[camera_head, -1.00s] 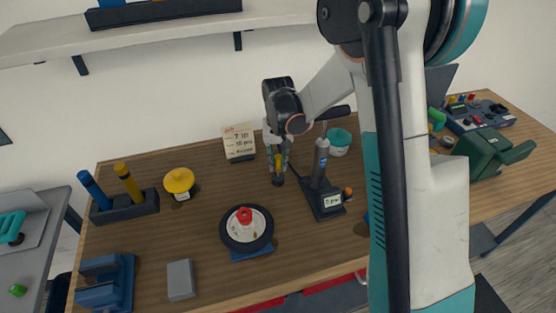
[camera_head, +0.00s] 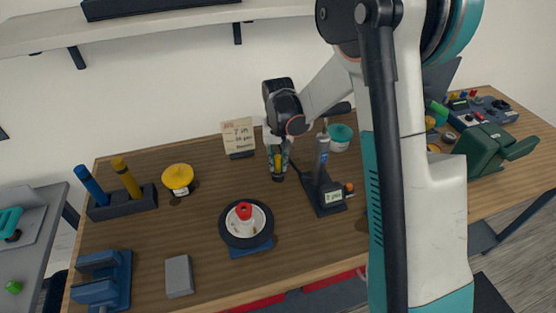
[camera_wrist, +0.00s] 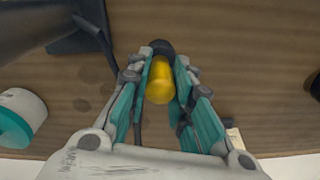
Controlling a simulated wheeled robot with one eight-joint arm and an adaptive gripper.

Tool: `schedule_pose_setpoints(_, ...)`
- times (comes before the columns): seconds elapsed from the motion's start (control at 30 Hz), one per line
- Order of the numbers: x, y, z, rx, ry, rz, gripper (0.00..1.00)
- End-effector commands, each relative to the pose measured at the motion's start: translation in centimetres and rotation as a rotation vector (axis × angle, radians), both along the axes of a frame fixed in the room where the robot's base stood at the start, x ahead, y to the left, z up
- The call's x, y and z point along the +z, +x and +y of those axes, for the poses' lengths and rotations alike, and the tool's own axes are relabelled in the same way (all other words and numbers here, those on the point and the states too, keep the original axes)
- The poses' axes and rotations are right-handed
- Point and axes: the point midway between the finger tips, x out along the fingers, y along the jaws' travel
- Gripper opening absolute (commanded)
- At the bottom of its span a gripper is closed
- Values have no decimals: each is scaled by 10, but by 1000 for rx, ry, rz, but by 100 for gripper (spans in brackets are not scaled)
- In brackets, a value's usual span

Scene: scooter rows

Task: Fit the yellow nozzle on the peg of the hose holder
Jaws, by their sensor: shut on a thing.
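My gripper (camera_head: 277,164) is shut on the yellow nozzle (camera_wrist: 160,82), which has a dark round end (camera_wrist: 162,48). The nozzle points down over the wooden bench, and its dark end shows low between the fingers in the head view. I cannot tell whether that end touches the bench. A grey upright pump (camera_head: 321,160) on a black base (camera_head: 325,198) with a small "7 psi" display stands just right of my gripper. A thin black hose runs beside the fingers in the wrist view. I cannot clearly make out which part is the hose holder's peg.
A teal-lidded tub (camera_head: 339,138) stands behind the pump, and a note card (camera_head: 238,134) behind my gripper.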

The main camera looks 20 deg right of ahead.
Motion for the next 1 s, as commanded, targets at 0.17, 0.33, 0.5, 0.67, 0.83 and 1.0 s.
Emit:
schedule_pose_setpoints(0.17,-2,0,0,0,0,0,0)
schedule_pose_setpoints(0.33,-2,0,0,0,0,0,0)
schedule_pose_setpoints(0.5,-2,0,0,0,0,0,44)
schedule_pose_setpoints(0.67,-2,0,0,0,0,0,44)
schedule_pose_setpoints(0.83,0,0,0,0,0,0,44)
schedule_pose_setpoints(1.0,17,0,0,0,0,0,44)
